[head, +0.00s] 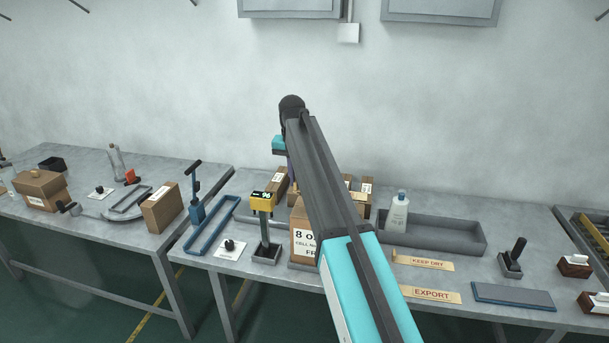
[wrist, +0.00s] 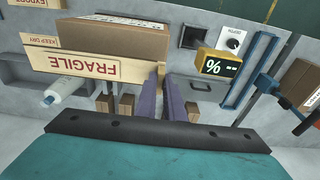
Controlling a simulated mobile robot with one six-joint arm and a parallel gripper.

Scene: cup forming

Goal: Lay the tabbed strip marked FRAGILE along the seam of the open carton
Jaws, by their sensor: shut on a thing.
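The FRAGILE strip (wrist: 85,66), pale with red letters, fills the upper left of the wrist view. My gripper (wrist: 163,80) is shut on its right end, where the tab is mostly hidden between the purple fingers. The brown carton (wrist: 115,38) lies just beyond the strip, which overlaps its near side in the picture; I cannot tell whether they touch. In the head view the printed front of the carton (head: 303,243) shows at the bench's middle, partly behind my arm. There the strip and my fingertips are mostly hidden, and the seam cannot be made out.
A yellow display on a post (head: 264,203) stands left of the carton, with a blue frame (head: 213,226) farther left. A white bottle (head: 397,212) and a grey tray (head: 440,235) are at right. KEEP DRY (head: 425,261) and EXPORT (head: 431,294) strips lie in front.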

